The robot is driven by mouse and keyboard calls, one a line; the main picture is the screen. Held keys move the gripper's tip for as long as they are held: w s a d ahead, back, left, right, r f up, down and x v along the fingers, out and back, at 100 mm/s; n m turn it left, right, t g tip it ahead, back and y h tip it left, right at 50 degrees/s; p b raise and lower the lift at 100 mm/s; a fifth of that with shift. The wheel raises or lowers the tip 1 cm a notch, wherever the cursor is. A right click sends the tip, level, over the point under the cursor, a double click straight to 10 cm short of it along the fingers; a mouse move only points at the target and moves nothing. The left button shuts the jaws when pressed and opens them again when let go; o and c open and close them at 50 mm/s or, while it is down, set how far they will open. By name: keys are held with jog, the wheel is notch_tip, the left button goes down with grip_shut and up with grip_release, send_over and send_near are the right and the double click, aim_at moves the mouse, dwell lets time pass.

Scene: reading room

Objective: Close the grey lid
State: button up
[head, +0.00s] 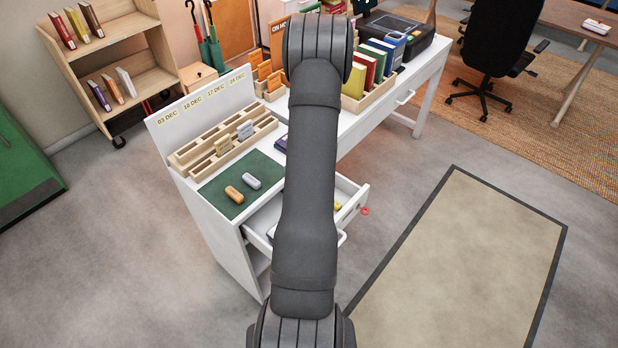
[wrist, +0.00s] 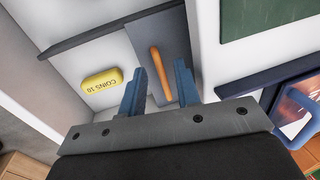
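In the wrist view, a flat grey panel (wrist: 179,52), which looks like the grey lid, carries an orange bar (wrist: 160,74). It lies inside the white open drawer (wrist: 115,52). My gripper (wrist: 160,78) is open, its two blue fingers apart with the orange bar showing in the gap beyond them. No contact is clear, and I cannot tell how far the lid stands open. A yellow piece marked COINS 10 (wrist: 101,83) lies left of the fingers. In the head view, my arm hides the gripper, the lid and much of the open drawer (head: 352,190).
A green mat (head: 226,203) with an orange and a grey piece lies beside the drawer on the white desk. Wooden racks (head: 222,146) stand behind it. Books in a tray (head: 384,85) stand right of my arm. The floor in front is clear.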

grip_shut()
jog(key=s+d, duration=0.8)
jog(key=shift+s+d, duration=0.1)
grip_release()
jog(key=shift+r, duration=0.1)
notch_tip(320, 180, up, 17)
jog(key=s+d, duration=0.2)
jog(key=shift+s+d, duration=0.2)
dwell(0.4)
